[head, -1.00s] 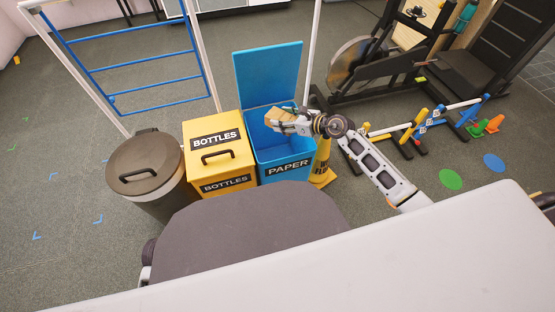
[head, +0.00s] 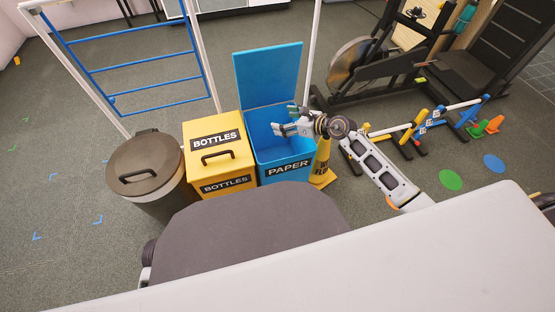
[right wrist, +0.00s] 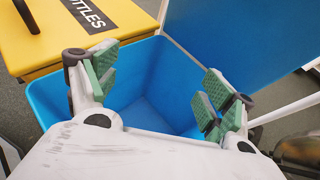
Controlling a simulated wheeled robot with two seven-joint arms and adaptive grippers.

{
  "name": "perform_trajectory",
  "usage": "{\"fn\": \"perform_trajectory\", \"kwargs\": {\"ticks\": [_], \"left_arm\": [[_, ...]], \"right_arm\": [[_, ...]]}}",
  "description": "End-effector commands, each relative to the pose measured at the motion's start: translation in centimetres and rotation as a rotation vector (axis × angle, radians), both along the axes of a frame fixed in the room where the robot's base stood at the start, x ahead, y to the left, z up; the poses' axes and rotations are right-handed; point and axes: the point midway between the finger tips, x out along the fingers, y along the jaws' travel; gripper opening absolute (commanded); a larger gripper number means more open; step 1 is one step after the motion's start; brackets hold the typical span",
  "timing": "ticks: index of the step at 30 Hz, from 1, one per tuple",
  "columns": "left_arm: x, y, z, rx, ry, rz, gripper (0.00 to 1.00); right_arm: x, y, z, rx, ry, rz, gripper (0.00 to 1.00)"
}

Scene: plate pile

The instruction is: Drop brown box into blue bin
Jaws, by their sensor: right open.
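The blue bin (head: 278,157) is labelled PAPER and stands with its blue lid (head: 268,75) raised at the back. My right gripper (head: 283,128) is over the bin's opening, open and empty. In the right wrist view the gripper (right wrist: 156,88) has its green-padded fingers spread wide, with the bin's inner walls (right wrist: 150,75) visible between them. The brown box does not show in either view now; the near part of the bin's inside is hidden by the gripper. My left gripper is out of view.
A yellow BOTTLES bin (head: 219,160) with a shut lid stands directly left of the blue bin. A dark round bin (head: 147,180) is further left. A yellow floor sign (head: 321,165) stands to the right. A grey chair (head: 250,230) and a white table (head: 400,260) are in front.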

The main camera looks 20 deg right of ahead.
Motion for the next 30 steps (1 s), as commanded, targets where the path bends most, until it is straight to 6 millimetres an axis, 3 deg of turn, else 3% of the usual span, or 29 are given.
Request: {"fn": "perform_trajectory", "kwargs": {"ticks": [30], "left_arm": [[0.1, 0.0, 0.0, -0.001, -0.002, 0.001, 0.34]], "right_arm": [[-6.4, -5.6, 3.5, -0.001, 0.000, 0.000, 0.83]]}}
